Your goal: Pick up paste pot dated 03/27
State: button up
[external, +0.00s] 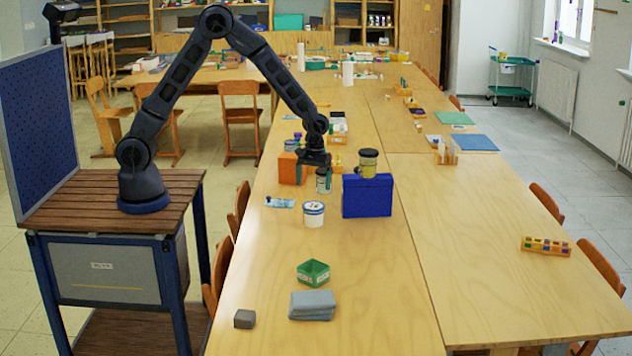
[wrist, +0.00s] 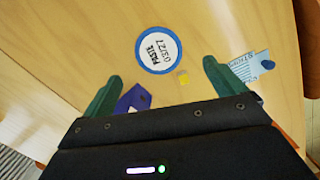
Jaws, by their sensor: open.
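The paste pot (wrist: 157,49) has a white lid reading "PASTE 03/27" and a blue rim. It appears to be the white, blue-rimmed pot (external: 313,214) standing upright on the table in the external view. My gripper (external: 314,176) is open above the table, behind this pot as the external camera sees it. In the wrist view the green fingers of my gripper (wrist: 161,74) are spread wide, with the lid ahead of their tips and not between them. Nothing is held.
The table nearer the camera has clear room.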

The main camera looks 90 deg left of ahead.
aim_at(314, 205)
jog(key=shift+w+a+f, duration=0.1)
jog(key=shift+w+f, duration=0.05)
jog(key=shift+f, duration=0.4)
jog(key=shift+w+f, duration=0.1)
jog(key=shift+f, duration=0.45)
jog(key=shift+s+d+f, duration=0.1)
jog(key=shift+d+f, duration=0.15)
jog(key=shift+f, duration=1.45)
jog(key=shift+s+d+f, duration=0.1)
jog(key=shift+d+f, duration=0.1)
jog(key=shift+f, duration=1.5)
jog(key=shift+s+d+f, duration=0.1)
jog(key=shift+d+f, duration=0.15)
jog(key=shift+f, duration=1.45)
jog(key=shift+w, duration=0.1)
jog(key=c, duration=1.1)
jog(key=shift+r, duration=0.15)
